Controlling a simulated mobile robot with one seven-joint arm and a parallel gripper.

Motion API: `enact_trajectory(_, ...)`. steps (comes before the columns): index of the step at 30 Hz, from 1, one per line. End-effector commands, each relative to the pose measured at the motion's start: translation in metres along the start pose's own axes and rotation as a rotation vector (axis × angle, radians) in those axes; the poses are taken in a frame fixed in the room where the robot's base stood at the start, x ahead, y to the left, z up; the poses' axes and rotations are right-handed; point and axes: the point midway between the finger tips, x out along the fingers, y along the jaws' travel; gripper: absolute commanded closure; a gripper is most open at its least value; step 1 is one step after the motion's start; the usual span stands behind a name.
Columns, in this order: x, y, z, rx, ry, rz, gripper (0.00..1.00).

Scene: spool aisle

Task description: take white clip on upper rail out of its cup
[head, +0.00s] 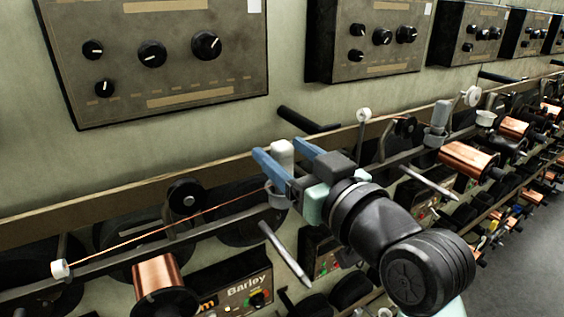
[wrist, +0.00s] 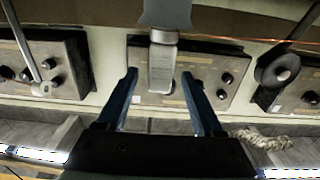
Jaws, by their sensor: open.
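The white clip (head: 283,153) stands upright in a grey cup (head: 278,199) on the upper rail (head: 225,208). In the wrist view the clip (wrist: 163,66) juts from the cup (wrist: 166,13) toward the space between my fingers. My gripper (head: 278,147) is open, with one blue finger on each side of the clip's upper part. In the wrist view my gripper (wrist: 159,74) shows a gap between the clip and each finger. The clip's lower end is hidden inside the cup.
A taut copper wire runs from a small white guide (head: 60,268) toward the cup. A black pulley (head: 185,196) sits left of it. Copper spools (head: 467,158) and metal pins (head: 284,254) jut out nearby. Another pale clip (head: 441,112) stands farther right. Control boxes (head: 155,50) hang above.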

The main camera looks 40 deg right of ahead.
Motion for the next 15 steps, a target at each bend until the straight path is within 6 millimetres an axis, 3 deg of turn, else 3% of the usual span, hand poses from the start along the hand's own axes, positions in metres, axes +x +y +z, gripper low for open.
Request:
enact_trajectory(3, 0.0105, 0.0000, -0.0016, -0.002, -0.002, 0.000, 0.31)
enact_trajectory(11, 0.0122, -0.0002, 0.0002, -0.003, 0.001, 0.000, 0.31)
enact_trajectory(15, 0.0120, -0.0002, 0.0001, -0.002, 0.001, 0.000, 0.56)
